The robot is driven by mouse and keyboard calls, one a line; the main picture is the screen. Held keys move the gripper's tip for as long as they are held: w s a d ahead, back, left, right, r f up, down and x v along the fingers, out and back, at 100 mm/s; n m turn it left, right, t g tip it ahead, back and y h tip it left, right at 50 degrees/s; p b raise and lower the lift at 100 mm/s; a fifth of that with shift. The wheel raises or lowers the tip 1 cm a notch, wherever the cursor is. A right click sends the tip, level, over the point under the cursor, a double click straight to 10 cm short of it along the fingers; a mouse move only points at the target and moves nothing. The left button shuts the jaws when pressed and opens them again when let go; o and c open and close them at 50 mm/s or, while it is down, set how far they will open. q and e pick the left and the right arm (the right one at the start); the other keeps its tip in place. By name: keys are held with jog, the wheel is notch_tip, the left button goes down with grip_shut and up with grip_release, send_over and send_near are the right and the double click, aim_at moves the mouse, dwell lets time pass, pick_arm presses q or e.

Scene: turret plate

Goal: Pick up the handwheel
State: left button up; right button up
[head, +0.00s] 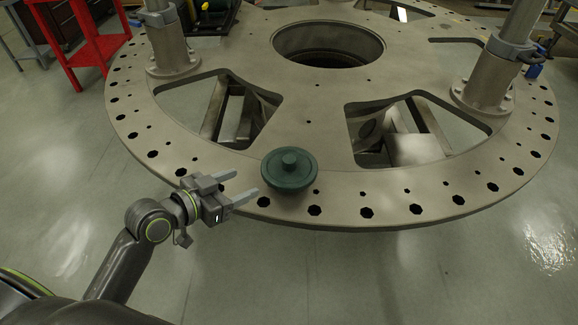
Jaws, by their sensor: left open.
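The handwheel (289,170) is a dark green disc with a raised round hub on top. It rests on the front rim of the large grey-brown turret plate (365,212) in the head view. My left gripper (242,186) is just left of the handwheel. Its two grey fingers are apart and point right towards the wheel, with nothing between them. A small gap seems to lie between the fingertips and the wheel's edge. My right gripper is not in view.
The plate has a row of bolt holes along its rim, large cutouts and a round central opening (329,45). Metal posts stand on it at left (171,45) and right (487,85). A red stand (88,45) is at the upper left. The floor in front is clear.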

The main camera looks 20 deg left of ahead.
pick_arm(q)
jog(key=p, duration=0.2)
send_near(288, 160)
jog(key=x, duration=0.5)
jog(key=shift+w+d+r, duration=0.1)
jog(key=shift+d, duration=0.25)
jog(key=shift+p+x, duration=0.45)
jog(key=shift+x, duration=0.3)
jog(key=w, duration=0.1)
jog(key=w+f, duration=0.1)
jog(key=shift+w+d+f+p, duration=0.1)
jog(key=shift+w+d+p, duration=0.2)
jog(key=shift+p, duration=0.05)
jog(key=shift+w+d+f, duration=0.25)
jog(key=shift+w, duration=0.15)
jog(key=shift+c, duration=0.2)
